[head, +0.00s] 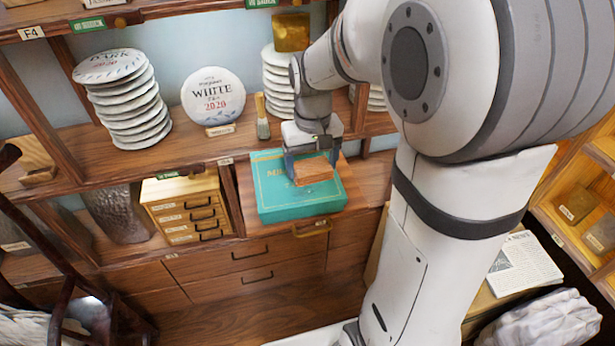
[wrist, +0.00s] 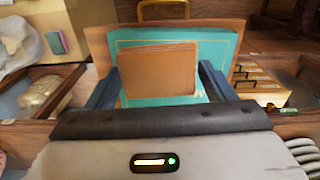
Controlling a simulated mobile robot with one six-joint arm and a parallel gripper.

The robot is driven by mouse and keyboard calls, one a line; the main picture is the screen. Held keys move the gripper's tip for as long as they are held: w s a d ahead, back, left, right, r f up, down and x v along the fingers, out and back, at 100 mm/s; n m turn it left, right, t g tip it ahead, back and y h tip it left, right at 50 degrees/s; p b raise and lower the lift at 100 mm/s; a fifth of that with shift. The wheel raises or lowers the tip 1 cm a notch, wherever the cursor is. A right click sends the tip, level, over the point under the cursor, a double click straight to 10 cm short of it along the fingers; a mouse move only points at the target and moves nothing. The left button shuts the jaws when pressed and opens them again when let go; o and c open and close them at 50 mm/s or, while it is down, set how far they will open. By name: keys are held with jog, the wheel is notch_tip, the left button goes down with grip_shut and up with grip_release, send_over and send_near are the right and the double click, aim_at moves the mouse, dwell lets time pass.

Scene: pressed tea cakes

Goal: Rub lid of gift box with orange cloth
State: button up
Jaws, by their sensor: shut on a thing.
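The teal gift box (head: 277,205) lies flat on a wooden pull-out board below the shelf. Its lid also shows in the wrist view (wrist: 211,50). The orange-brown folded cloth (head: 314,173) is over the lid, toward its right side in the head view. My gripper (head: 310,167) is shut on the cloth, with one dark finger at each side of it. In the wrist view the cloth (wrist: 158,70) lies between the two fingers. The cloth appears to touch the lid, but its underside is hidden. Part of the lid is hidden by the cloth and gripper.
A brush (head: 262,116) stands on the shelf behind my gripper, beside the white round cake (head: 213,96). A small drawer chest (head: 186,209) is left of the box. The board (head: 366,186) is bare at the box's right.

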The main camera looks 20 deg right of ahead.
jog(key=shift+d+f+b, duration=0.2)
jog(key=shift+f+b, duration=0.1)
jog(key=shift+b, duration=0.4)
